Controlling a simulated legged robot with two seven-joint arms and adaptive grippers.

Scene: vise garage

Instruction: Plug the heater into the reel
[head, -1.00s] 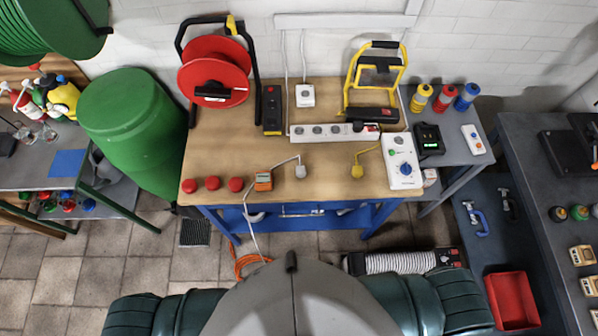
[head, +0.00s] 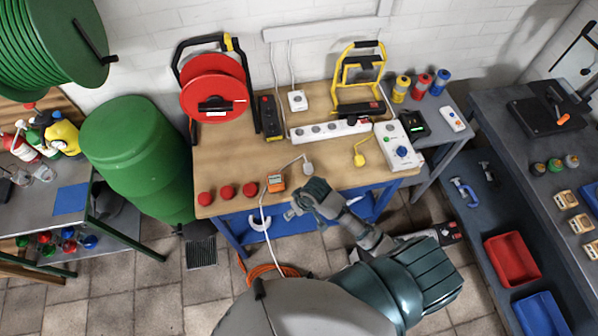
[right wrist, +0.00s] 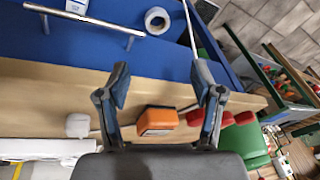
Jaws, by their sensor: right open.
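The red cable reel (head: 214,88) stands on its black frame at the back left of the wooden bench. A pale grey plug (head: 308,168) on a white cord lies near the bench's front edge, beside an orange device (head: 276,183). A yellow plug (head: 359,160) lies further right. My right gripper (head: 293,207) is open and empty at the front edge. In the right wrist view its fingers (right wrist: 161,82) straddle the orange device (right wrist: 157,120), apart from it, with the grey plug (right wrist: 78,125) outside them. I cannot tell which object is the heater. My left gripper is out of view.
A white power strip (head: 330,130), black-and-red box (head: 271,117), yellow stand (head: 357,75) and white control box (head: 398,145) crowd the back and right of the bench. Several red knobs (head: 227,191) line the front left. Bare wood lies in the middle.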

